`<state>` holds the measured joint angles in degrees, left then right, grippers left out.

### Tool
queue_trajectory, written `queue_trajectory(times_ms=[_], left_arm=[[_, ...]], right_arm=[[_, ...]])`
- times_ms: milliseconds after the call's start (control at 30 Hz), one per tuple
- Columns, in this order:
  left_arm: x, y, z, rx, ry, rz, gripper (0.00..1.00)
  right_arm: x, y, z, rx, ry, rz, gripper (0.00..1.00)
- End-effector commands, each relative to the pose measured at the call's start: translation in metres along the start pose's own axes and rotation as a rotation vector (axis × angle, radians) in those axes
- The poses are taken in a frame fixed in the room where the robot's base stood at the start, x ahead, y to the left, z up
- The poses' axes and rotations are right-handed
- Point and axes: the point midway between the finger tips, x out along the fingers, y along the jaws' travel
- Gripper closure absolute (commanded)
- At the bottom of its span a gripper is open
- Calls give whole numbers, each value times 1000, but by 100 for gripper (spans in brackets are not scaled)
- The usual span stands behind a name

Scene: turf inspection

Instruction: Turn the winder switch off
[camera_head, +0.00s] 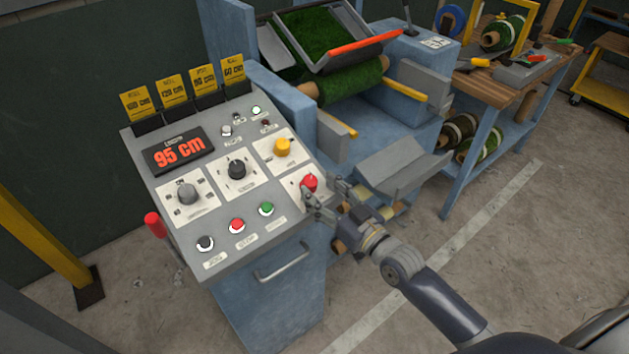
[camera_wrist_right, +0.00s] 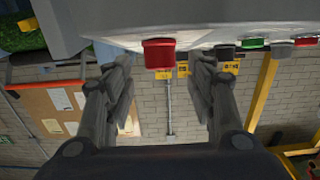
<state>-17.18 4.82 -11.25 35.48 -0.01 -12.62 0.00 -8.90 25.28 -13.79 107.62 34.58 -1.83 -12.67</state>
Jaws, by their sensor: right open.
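A red knob (camera_head: 310,182) sits on a white plate at the lower right corner of the sloped control panel (camera_head: 215,160). Its label is too small to read, so I cannot tell from lettering whether it is the winder switch. My right gripper (camera_head: 325,192) is open at this knob, its fingers at the panel's right edge. In the right wrist view the red knob (camera_wrist_right: 159,53) shows between the two spread fingers, with a gap on each side. My left gripper is not in view.
The panel also carries a yellow knob (camera_head: 282,147), a black knob (camera_head: 237,168), a grey knob (camera_head: 187,193), and red (camera_head: 237,225) and green (camera_head: 266,208) buttons. A display (camera_head: 179,150) reads 95 cm. The turf machine (camera_head: 365,125) stands behind; open floor lies right.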

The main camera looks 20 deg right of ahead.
Motion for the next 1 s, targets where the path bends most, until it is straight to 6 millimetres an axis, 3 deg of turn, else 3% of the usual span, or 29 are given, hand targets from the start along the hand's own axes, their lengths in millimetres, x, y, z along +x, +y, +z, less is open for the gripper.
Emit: queue_trajectory(times_ms=[200,600,633,800,1000], left_arm=[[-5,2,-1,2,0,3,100],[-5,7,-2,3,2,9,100],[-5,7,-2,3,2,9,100],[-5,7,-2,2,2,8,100],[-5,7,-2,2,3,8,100]], right_arm=[[24,0,-1,1,1,0,49],[31,0,0,0,0,0,49],[31,0,0,0,0,0,51],[30,0,0,0,0,0,90],[30,0,0,0,0,-1,93]])
